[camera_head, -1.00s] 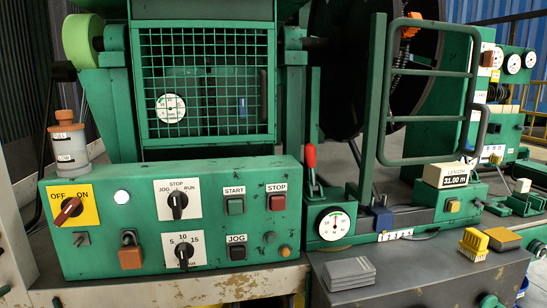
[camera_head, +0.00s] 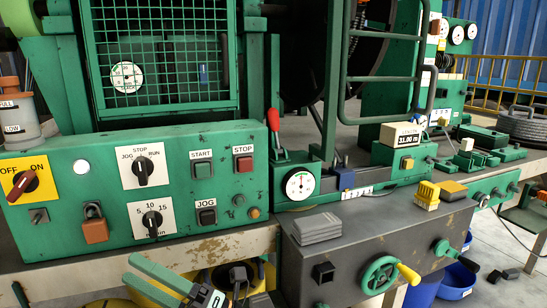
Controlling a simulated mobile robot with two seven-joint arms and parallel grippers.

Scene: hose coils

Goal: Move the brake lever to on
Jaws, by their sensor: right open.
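A lever with a red grip (camera_head: 274,120) stands nearly upright beside the round gauge (camera_head: 299,184), right of the green control panel (camera_head: 100,214). No label naming it as the brake can be read. A red rotary handle (camera_head: 22,187) sits on a yellow OFF/ON plate at the panel's left end. My right gripper (camera_head: 126,268) appears at the bottom left, below the panel. Its two green fingers are apart with nothing between them, well away from the red-gripped lever. My left gripper is not in view.
Grey pads (camera_head: 316,227) and a yellow brush (camera_head: 426,194) lie on the dark bench top. A green handwheel (camera_head: 380,275) sticks out in front of the bench. A green tubular guard frame (camera_head: 390,77) rises right of the lever. The space before the lever looks clear.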

